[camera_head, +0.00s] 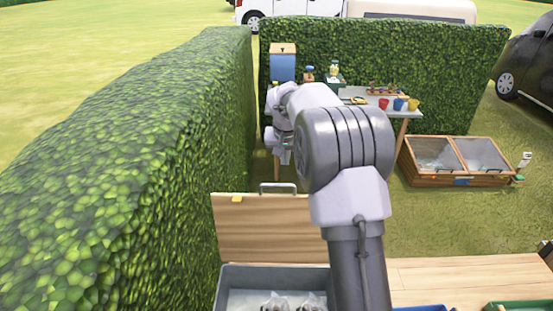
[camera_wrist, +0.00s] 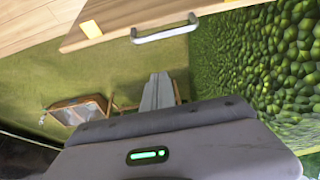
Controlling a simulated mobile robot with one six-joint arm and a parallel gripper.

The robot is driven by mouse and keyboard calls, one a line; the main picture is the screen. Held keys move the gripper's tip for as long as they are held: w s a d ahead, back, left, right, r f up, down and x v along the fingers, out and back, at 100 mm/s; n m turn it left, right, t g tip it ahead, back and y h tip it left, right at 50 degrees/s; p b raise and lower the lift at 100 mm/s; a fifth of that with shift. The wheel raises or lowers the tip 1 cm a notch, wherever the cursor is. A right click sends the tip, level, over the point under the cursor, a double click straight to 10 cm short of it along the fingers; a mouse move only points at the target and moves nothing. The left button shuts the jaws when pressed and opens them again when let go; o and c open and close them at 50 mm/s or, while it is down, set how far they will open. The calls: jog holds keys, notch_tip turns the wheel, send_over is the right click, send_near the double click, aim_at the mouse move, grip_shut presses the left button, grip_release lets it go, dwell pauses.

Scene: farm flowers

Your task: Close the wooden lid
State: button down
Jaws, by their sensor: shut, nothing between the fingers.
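The wooden lid (camera_head: 260,232) stands open and upright at the back of a grey box (camera_head: 225,290). A metal handle (camera_head: 278,186) sits on its top edge, with a yellow tag (camera_head: 237,199) to the left. In the wrist view the lid (camera_wrist: 118,16) runs along the top, with its handle (camera_wrist: 165,29) facing the fingers. My gripper (camera_wrist: 157,80) is shut and empty, apart from the handle. In the head view my gripper (camera_head: 285,158) shows above and beyond the lid, partly hidden by my arm.
A tall hedge (camera_head: 120,170) stands close on the left. A wooden table surface (camera_head: 470,278) extends right of the box. Farther back are a table with pots (camera_head: 383,104) and a cold frame (camera_head: 457,160) on the grass. Grass lies open between them.

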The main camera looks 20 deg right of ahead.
notch_tip(320, 180, down, 7)
jog(key=s+a, duration=0.1)
jog(key=shift+r+b, duration=0.2)
jog(key=shift+b, duration=0.1)
dwell(0.4)
